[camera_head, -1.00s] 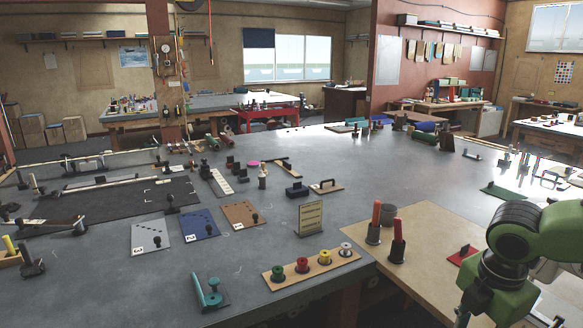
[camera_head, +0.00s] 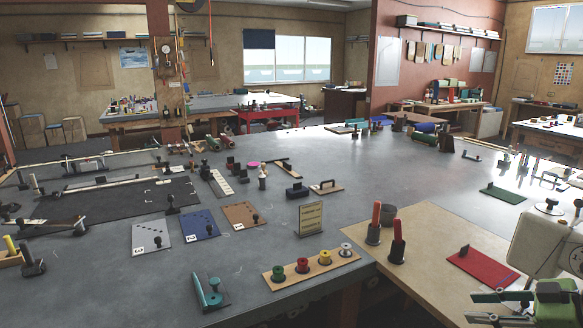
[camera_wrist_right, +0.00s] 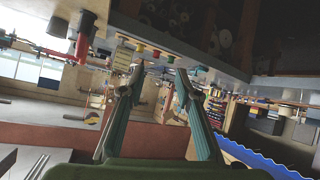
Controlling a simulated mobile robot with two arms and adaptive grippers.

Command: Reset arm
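My right gripper (camera_head: 478,307) is low at the right edge of the head view, over the tan board. Its two teal-grey fingers point left and stand apart. In the right wrist view the fingers of my right gripper (camera_wrist_right: 160,74) are also spread, with nothing held between them. My left gripper is not in any view.
A white sewing machine (camera_head: 540,245) stands close to my right gripper. A red pad (camera_head: 482,268) and two red-handled tools (camera_head: 397,241) (camera_head: 375,222) are on the tan board (camera_head: 430,225). A spool rack (camera_head: 312,266) lies to the left on the grey table (camera_head: 350,170).

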